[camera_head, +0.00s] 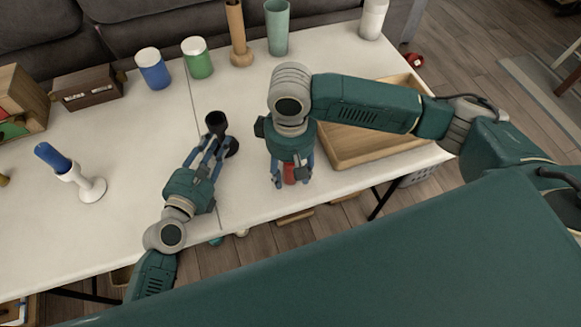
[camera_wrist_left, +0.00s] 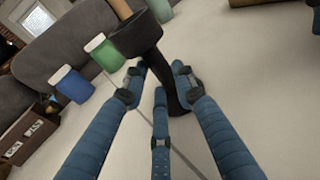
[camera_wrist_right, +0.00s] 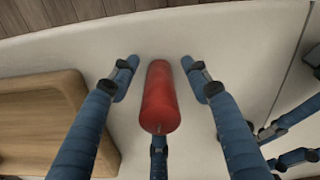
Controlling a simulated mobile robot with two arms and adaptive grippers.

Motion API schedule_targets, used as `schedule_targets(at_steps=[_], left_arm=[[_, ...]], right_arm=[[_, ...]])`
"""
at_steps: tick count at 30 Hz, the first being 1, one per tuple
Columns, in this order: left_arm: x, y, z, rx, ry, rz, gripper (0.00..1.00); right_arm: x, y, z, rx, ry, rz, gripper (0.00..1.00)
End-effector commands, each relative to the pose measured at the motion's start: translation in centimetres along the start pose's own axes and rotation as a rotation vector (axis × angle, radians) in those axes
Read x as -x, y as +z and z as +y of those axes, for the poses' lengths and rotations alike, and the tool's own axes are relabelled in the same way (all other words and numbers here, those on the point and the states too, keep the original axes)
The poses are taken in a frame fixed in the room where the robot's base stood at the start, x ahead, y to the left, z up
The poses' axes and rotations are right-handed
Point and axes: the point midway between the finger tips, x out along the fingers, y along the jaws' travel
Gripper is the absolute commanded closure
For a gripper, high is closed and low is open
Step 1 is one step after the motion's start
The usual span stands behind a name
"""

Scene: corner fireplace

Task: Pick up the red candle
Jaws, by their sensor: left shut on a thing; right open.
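The red candle (camera_wrist_right: 160,98) stands between the spread fingers of my right gripper (camera_wrist_right: 160,80) in the right wrist view, with a gap on both sides. In the head view only a bit of the red candle (camera_head: 289,174) shows below my right gripper (camera_head: 291,180), near the table's front edge. My left gripper (camera_head: 212,145) is shut on a black candle holder (camera_head: 216,122), which also shows in the left wrist view (camera_wrist_left: 136,36). The holder looks tilted in the left wrist view, and its lower part is partly hidden by the fingers.
A wooden tray (camera_head: 345,158) lies right of my right gripper. A white holder with a blue candle (camera_head: 52,156) stands at the left. Blue (camera_head: 153,69) and green (camera_head: 197,58) jars, a brown holder (camera_head: 238,40) and a teal cup (camera_head: 277,28) stand along the back.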

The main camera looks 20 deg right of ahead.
Motion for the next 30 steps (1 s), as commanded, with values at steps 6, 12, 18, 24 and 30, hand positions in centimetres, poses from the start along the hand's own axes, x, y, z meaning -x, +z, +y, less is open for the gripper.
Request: schedule_targets(at_steps=[6, 12, 18, 24, 30], left_arm=[[0.0, 0.0, 0.0, 0.0, 0.0, 0.001, 1.0], [0.0, 0.0, 0.0, 0.0, 0.0, 0.001, 1.0], [0.0, 0.0, 0.0, 0.0, 0.0, 0.001, 1.0], [0.0, 0.0, 0.0, -0.001, 0.0, 0.001, 1.0], [0.0, 0.0, 0.0, -0.001, 0.0, 0.001, 1.0]], right_arm=[[0.0, 0.0, 0.0, 0.0, 0.0, 0.0, 0.63], [0.0, 0.0, 0.0, 0.0, 0.0, 0.0, 1.0], [0.1, 0.0, 0.0, 0.0, 0.0, 0.0, 1.0], [1.5, -0.2, 0.0, 0.0, 0.0, 0.004, 1.0], [5.5, -0.1, 0.0, 0.001, 0.001, 0.005, 1.0]])
